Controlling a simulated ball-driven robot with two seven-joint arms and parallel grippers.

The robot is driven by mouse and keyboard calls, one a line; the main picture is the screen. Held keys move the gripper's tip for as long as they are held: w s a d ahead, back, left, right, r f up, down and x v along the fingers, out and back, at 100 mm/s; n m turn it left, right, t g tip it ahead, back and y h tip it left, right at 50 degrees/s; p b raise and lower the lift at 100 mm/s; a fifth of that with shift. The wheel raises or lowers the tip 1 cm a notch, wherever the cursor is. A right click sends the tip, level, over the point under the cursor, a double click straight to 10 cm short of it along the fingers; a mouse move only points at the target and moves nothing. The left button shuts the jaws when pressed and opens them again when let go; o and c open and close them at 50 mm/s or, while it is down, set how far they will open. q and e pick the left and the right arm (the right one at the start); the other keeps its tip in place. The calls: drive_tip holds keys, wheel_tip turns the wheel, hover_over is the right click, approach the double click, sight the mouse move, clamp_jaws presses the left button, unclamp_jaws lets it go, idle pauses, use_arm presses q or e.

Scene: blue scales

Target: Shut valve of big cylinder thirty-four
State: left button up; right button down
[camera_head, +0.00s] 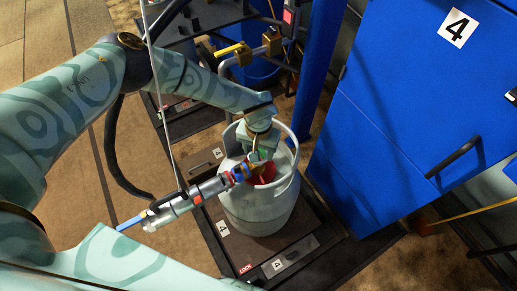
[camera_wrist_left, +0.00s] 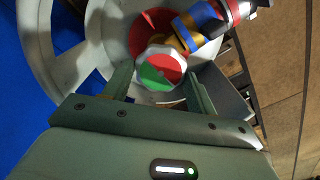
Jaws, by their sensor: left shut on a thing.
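A pale grey gas cylinder (camera_head: 255,208) stands upright on a dark scale in the head view. Inside its collar is the valve; its red part (camera_head: 267,173) shows below my left gripper (camera_head: 261,154). In the left wrist view the valve's faceted red, green and white knob (camera_wrist_left: 159,68) sits between the two fingers of my left gripper (camera_wrist_left: 160,88), which is shut on it. A filling head (camera_head: 195,196) with blue, red and gold bands is joined to the valve's side. My right gripper is not in view. I cannot read the number thirty-four on the cylinder.
The dark scale (camera_head: 285,252) carries labels with a 4. A blue cabinet (camera_head: 405,100) marked 4 stands close on the right. A thin hose (camera_head: 160,95) runs up from the filling head. Brown floor (camera_head: 35,60) is open at the left.

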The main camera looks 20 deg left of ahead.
use_arm(q)
drive_tip(key=shift+m, duration=0.3)
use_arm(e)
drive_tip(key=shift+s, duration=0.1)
use_arm(q)
drive_tip(key=shift+w, duration=0.1)
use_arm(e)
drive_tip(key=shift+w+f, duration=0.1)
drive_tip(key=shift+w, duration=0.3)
use_arm(q)
drive_tip(key=o, duration=1)
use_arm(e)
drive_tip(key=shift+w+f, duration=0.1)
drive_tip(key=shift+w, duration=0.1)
use_arm(q)
drive_tip(key=shift+r, duration=0.35)
wheel_tip(320, 180, up, 6)
drive_tip(key=p, duration=0.3)
wheel_tip(320, 180, up, 10)
drive_tip(key=p, duration=0.3)
drive_tip(key=shift+f, duration=0.2)
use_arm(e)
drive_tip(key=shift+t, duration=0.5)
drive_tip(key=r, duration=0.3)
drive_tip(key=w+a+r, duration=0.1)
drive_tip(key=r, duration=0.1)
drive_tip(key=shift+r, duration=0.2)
